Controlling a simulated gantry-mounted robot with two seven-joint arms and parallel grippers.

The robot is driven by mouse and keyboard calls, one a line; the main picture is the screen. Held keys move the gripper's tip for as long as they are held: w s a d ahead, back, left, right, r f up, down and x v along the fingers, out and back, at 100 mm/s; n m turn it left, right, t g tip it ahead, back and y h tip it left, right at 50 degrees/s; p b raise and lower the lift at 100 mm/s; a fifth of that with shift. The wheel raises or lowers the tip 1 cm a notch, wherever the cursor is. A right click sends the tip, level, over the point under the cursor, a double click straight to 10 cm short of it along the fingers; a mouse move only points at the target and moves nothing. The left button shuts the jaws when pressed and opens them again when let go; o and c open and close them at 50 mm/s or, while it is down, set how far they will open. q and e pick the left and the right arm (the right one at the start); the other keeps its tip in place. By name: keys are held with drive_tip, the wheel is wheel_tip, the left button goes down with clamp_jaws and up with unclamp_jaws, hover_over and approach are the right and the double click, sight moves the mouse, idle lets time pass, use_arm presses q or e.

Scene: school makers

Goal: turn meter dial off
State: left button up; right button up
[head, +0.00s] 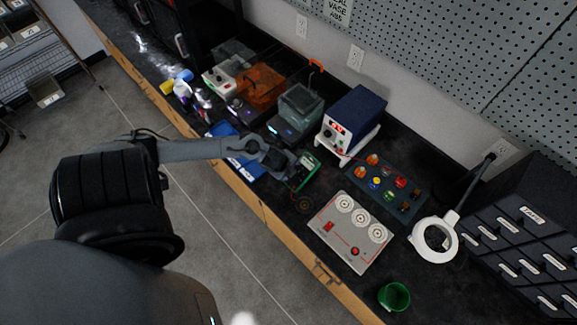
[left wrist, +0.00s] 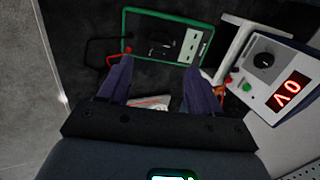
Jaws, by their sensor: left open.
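The meter (left wrist: 142,57) has a green frame and a dark face with a dial (left wrist: 163,42) and a pale label strip. It lies at the top of the left wrist view, with red and black leads at its left side. In the head view the meter (head: 312,170) is partly hidden behind my left gripper (head: 290,174). My left gripper also shows in the left wrist view (left wrist: 160,78), open, its two dark fingers apart and pointing at the meter's near edge. I see nothing held between them. I cannot tell whether they touch the meter. My right gripper is in neither view.
A power supply (head: 350,115) with a red lit display stands beside the meter. A board with round dials (head: 350,235), a tray of colored parts (head: 400,203), a magnifier lamp (head: 435,240) and a green cup (head: 394,297) are to the right. Printers line the bench at left.

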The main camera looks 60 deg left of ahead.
use_arm(q)
drive_tip(key=shift+v, duration=0.8)
drive_tip(key=s+d+r+n+h+p, duration=0.15)
drive_tip(key=d+r+p, duration=0.25)
drive_tip(key=d, duration=0.5)
drive_tip(key=s+d+r+n+h+p, duration=0.1)
drive_tip(key=s+d+r+p, duration=0.25)
drive_tip(key=d, duration=0.55)
drive_tip(key=s+d+r+n+p, duration=0.1)
drive_tip(key=r+n, duration=0.3)
drive_tip(key=r, duration=0.4)
drive_tip(key=s+d+r+n+p, duration=0.1)
drive_tip(key=d+r+n, duration=0.3)
drive_tip(key=r, duration=0.4)
drive_tip(key=shift+r+n+p, duration=0.3)
drive_tip(key=shift+n+p, duration=0.05)
drive_tip(key=shift+n, duration=0.2)
drive_tip(key=shift+s, duration=0.1)
